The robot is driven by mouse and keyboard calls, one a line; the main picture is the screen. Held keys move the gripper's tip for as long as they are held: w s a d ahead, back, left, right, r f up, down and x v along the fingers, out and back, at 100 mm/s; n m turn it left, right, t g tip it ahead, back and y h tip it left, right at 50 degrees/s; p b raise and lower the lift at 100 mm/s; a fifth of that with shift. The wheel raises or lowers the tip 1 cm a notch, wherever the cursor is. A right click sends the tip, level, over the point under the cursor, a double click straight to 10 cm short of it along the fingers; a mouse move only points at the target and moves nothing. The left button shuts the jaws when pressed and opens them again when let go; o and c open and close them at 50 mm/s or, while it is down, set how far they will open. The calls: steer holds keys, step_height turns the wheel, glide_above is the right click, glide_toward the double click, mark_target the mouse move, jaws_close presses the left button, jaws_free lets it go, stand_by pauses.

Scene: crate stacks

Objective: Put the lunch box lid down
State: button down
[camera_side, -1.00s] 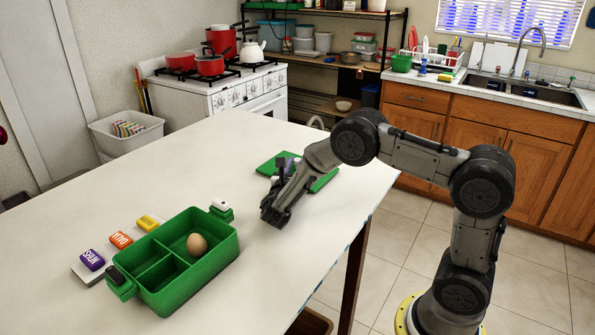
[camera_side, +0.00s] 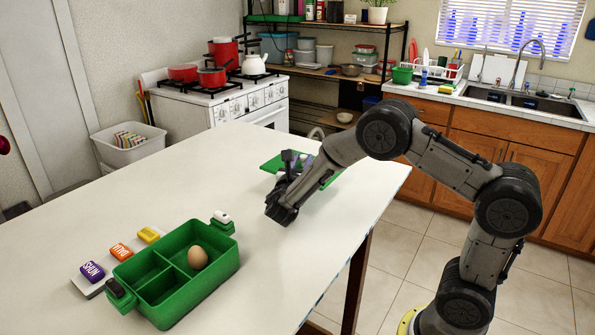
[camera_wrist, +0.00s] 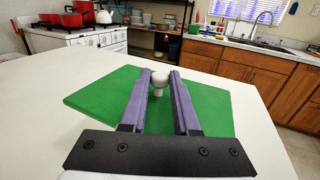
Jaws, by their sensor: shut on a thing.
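The green lunch box lid (camera_side: 270,166) is at the far end of the table; it also shows in the wrist view (camera_wrist: 98,96) as a flat slab with a pale knob (camera_wrist: 158,82). My gripper (camera_wrist: 161,75) has its purple fingers shut on this knob. In the side view my arm hides much of the lid. I cannot tell whether its underside touches the table. The open green lunch box (camera_side: 207,290) stands at the near side, with compartments and dark and white end latches. A brown egg (camera_side: 198,257) sits in one compartment.
Purple (camera_side: 92,272), orange (camera_side: 121,251) and yellow (camera_side: 149,234) labelled blocks lie in a row left of the box. The white tabletop (camera_side: 180,175) is clear between box and lid. The table's right edge (camera_side: 385,205) is near my arm.

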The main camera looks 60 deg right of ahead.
steer(key=s+a+r, duration=0.1)
steer(key=s+r, duration=0.1)
steer(key=s, duration=0.1)
steer(key=s+a+r, duration=0.1)
steer(key=s+r, duration=0.1)
steer(key=s, duration=0.1)
steer(key=s+a+r, duration=0.2)
steer(key=s, duration=0.1)
steer(key=shift+s+r, duration=0.1)
steer(key=shift+r, duration=0.15)
steer(key=w+a+r+n+t+y, duration=0.1)
steer(key=w+a+n+t+y, duration=0.4)
steer(key=w+a, duration=0.5)
steer(key=w+a+r+n+t+y, duration=0.2)
steer(key=w+a+n+t+y, duration=0.35)
steer(key=a, duration=0.85)
steer(key=a+f+n+y, duration=0.3)
steer(key=a+y, duration=0.5)
steer(key=a, duration=1.3)
steer(key=s+a+f+n+y, duration=0.1)
steer(key=s+a+n+y, duration=0.15)
steer(key=a, duration=0.45)
steer(key=s+a+f+n+y, duration=0.2)
steer(key=s+a, duration=0.2)
steer(key=a, duration=0.3)
steer(key=shift+g+y, duration=0.3)
steer(key=shift+g, duration=0.05)
steer(key=f, duration=0.9)
steer(key=shift+s+a, duration=0.15)
steer(key=shift+a, duration=0.05)
